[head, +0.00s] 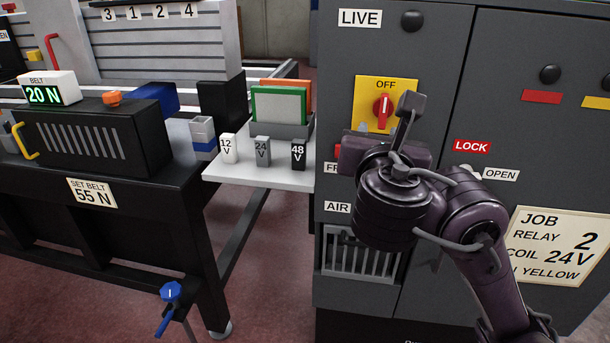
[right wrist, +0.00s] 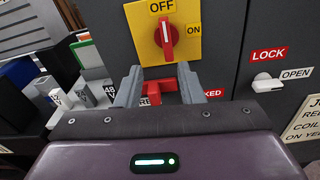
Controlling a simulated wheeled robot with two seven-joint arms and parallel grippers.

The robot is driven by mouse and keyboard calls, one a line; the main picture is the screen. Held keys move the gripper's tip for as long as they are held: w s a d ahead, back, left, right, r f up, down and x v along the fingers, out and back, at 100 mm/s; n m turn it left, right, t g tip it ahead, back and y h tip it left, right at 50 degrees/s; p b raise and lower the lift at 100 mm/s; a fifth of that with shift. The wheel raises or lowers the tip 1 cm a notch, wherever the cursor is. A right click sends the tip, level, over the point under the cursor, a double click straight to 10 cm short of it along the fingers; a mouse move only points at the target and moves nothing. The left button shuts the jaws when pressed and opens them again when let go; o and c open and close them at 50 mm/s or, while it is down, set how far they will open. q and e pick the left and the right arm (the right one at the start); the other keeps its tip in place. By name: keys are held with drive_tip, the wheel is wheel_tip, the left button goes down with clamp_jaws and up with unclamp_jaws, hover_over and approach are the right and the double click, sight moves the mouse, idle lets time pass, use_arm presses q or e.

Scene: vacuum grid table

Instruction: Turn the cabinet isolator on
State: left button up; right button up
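The cabinet isolator is a red rotary knob (head: 383,111) on a yellow plate (head: 365,92) on the dark grey cabinet. Its knob stands upright, toward the OFF label. In the right wrist view the knob (right wrist: 166,38) also points up to OFF, and ON is marked at the plate's right. My right gripper (right wrist: 160,86) is open just below the plate, its two grey fingers apart. A red part (right wrist: 165,88) on the cabinet shows between the fingers; I cannot tell whether they touch it. In the head view my right wrist hides most of the fingers. My left gripper is out of view.
A white slide handle (right wrist: 266,84) sits right of the isolator, between LOCK and OPEN labels. A white shelf (head: 270,176) left of the cabinet holds 12 V, 24 V and 48 V blocks. A job card (head: 556,243) is on the right door.

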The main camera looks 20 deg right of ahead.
sight(385, 106)
use_arm(q)
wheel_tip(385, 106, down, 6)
drive_tip(key=p, duration=0.2)
use_arm(e)
drive_tip(key=shift+n+h, duration=0.3)
drive_tip(key=shift+h, duration=0.2)
drive_tip(key=w+d, duration=0.1)
drive_tip(key=w+d+r+b, duration=0.1)
drive_tip(key=w, duration=0.1)
drive_tip(key=w+d, duration=0.2)
drive_tip(key=shift+d+r+b, duration=0.1)
drive_tip(key=shift+r+b, duration=0.2)
drive_tip(key=shift+r, duration=0.1)
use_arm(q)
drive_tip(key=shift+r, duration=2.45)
use_arm(e)
drive_tip(key=shift+w+d, duration=0.2)
drive_tip(key=shift+w, duration=0.15)
clamp_jaws()
